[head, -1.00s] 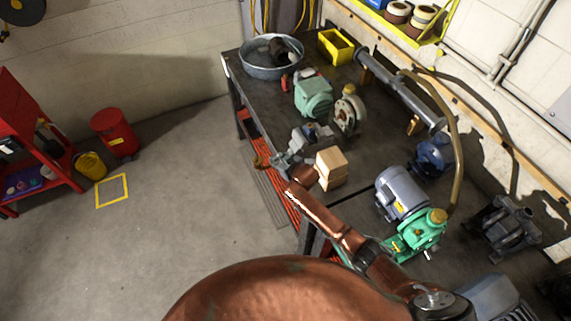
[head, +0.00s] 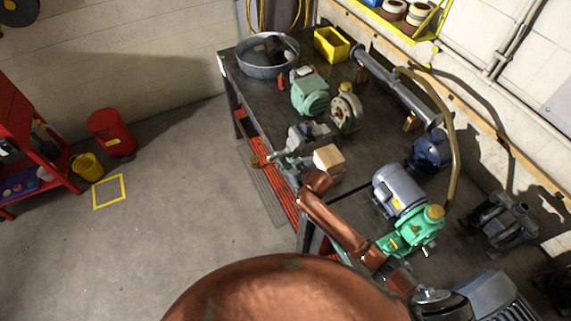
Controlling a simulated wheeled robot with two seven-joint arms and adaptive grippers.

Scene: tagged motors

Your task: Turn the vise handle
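The grey vise (head: 308,134) sits at the left edge of the dark workbench, beside a wooden block. My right arm, copper coloured, reaches in from the lower right. Its grey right gripper (head: 266,160) is at the bench's left edge, just below and left of the vise. A small brass-coloured part shows at the gripper's tip, and I cannot tell whether it belongs to the gripper or to the vise handle. The handle is not clearly seen. The fingers are too small to tell open from shut. My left gripper is not in view.
The wooden block (head: 328,160) lies close to my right wrist. A green motor (head: 310,95), a blue-grey motor (head: 398,188) and a green pump (head: 412,232) stand on the workbench (head: 350,200). A metal tub (head: 267,68) is at the far end.

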